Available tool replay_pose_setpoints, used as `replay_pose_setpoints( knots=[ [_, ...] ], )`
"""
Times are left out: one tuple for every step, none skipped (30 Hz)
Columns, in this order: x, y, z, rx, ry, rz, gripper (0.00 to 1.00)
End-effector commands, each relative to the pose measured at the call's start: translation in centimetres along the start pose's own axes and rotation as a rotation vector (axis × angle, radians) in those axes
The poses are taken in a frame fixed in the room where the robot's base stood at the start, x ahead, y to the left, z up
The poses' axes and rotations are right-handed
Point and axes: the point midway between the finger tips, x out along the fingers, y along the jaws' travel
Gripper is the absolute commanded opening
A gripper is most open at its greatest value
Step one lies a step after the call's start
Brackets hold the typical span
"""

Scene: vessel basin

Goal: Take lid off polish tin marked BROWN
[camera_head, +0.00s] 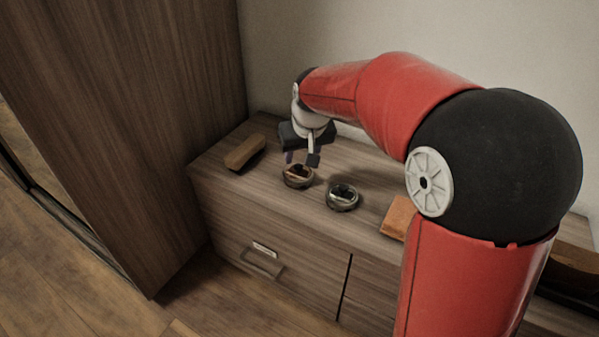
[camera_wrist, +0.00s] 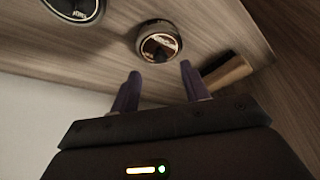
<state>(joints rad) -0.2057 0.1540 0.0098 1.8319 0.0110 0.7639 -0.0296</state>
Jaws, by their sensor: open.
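A round tin with a brown-toned top (camera_head: 297,176) sits on the wooden cabinet top, just below my gripper. In the wrist view this round tin (camera_wrist: 158,41) lies just beyond the fingertips; its lettering is too small to read. A second round tin with a dark top (camera_head: 342,196) stands to its right; it also shows at the upper left of the wrist view (camera_wrist: 75,9), cut by the edge. My gripper (camera_head: 301,159) is open and empty, pointing down above the brown-topped tin. In the wrist view its two fingers (camera_wrist: 157,78) are apart, with nothing between them.
A brown block-like object (camera_head: 245,152) lies left of the tins; it also appears right of the tin in the wrist view (camera_wrist: 226,72). An orange-brown block (camera_head: 398,217) lies to the right, partly behind my arm. A tall wooden cabinet (camera_head: 130,110) rises at left.

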Motion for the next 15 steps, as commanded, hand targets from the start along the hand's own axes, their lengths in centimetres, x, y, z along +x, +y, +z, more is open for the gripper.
replay_pose_setpoints(
  knots=[
    [0.5,0.0,0.0,0.0,-0.001,0.0,0.46],
    [0.7,0.0,0.0,0.0,-0.001,0.0,0.46],
    [1.1,0.0,0.0,0.0,0.0,0.0,0.46],
    [1.4,0.0,0.0,0.0,-0.001,0.0,0.46],
    [1.9,-0.1,0.0,0.0,-0.002,0.0,0.46],
    [2.5,-0.1,0.0,0.0,-0.003,0.0,0.46],
    [3.0,-0.1,0.0,0.0,-0.002,0.0,0.46],
    [3.5,-0.1,-0.1,0.0,-0.002,0.0,0.46],
    [4.1,-0.1,-0.1,0.0,-0.003,0.0,0.46],
    [4.5,-0.1,-0.1,0.001,-0.002,0.0,0.46],
    [4.8,-0.1,-0.1,0.001,-0.001,0.0,0.46],
    [5.1,-0.1,-0.1,0.0,0.0,0.0,0.46],
    [5.2,-0.1,-0.1,0.0,0.0,0.0,0.46],
    [5.2,-0.1,-0.1,0.0,0.0,0.0,0.46],
    [5.2,-0.1,-0.2,0.0,0.001,0.0,0.46]
  ],
)
